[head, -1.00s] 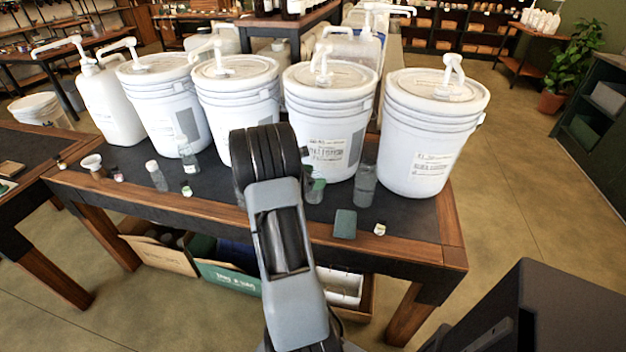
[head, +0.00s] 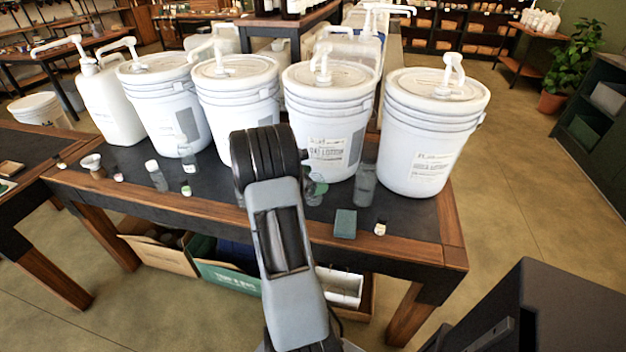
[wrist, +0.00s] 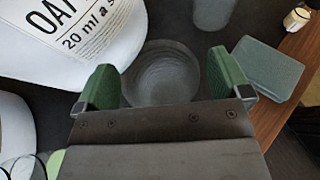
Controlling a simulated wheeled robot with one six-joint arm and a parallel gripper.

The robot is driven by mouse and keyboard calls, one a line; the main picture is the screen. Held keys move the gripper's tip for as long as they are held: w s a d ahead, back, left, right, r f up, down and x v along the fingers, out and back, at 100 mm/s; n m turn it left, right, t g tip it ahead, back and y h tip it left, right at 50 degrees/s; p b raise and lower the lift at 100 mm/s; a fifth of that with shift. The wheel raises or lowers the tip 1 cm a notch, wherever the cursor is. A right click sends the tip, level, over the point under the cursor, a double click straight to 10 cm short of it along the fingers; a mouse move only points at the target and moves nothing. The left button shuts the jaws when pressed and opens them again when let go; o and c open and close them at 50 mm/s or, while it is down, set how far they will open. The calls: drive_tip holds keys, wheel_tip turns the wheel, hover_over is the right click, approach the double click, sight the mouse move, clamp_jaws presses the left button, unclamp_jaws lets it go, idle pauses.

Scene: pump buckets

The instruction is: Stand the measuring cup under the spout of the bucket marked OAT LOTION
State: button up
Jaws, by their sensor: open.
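The bucket marked OAT LOTION (head: 327,140) is white with a pump on its lid and stands on the dark table. Its label, partly cut off, shows in the wrist view (wrist: 75,40). A clear round cup, seemingly the measuring cup (wrist: 160,90), is seen from above in the wrist view, beside the bucket's base. My gripper (wrist: 163,66) is open, with one green finger on each side of the cup. I cannot tell whether the fingers touch it. In the head view my arm hides most of the gripper and cup.
Another white bucket (head: 428,140) stands to the right, and several more containers line the left. The table's wooden front edge (head: 390,252) is close.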

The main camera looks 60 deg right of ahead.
drive_tip(key=shift+r, duration=0.35)
drive_tip(key=v, duration=1.1)
drive_tip(key=s+a+r+m+t+y, duration=0.2)
drive_tip(key=a+m+t+y, duration=0.2)
drive_tip(key=a, duration=1.3)
drive_tip(key=s+a+r+m+t+y, duration=0.2)
drive_tip(key=a+m+t+y, duration=0.3)
drive_tip(key=a, duration=1.2)
drive_tip(key=s+m+y, duration=0.1)
drive_tip(key=m+y, duration=0.2)
drive_tip(key=shift+a+m, duration=0.25)
drive_tip(key=shift+m, duration=0.05)
drive_tip(key=shift+s+r+p, duration=0.1)
drive_tip(key=shift+r+p, duration=0.05)
drive_tip(key=shift+p, duration=0.15)
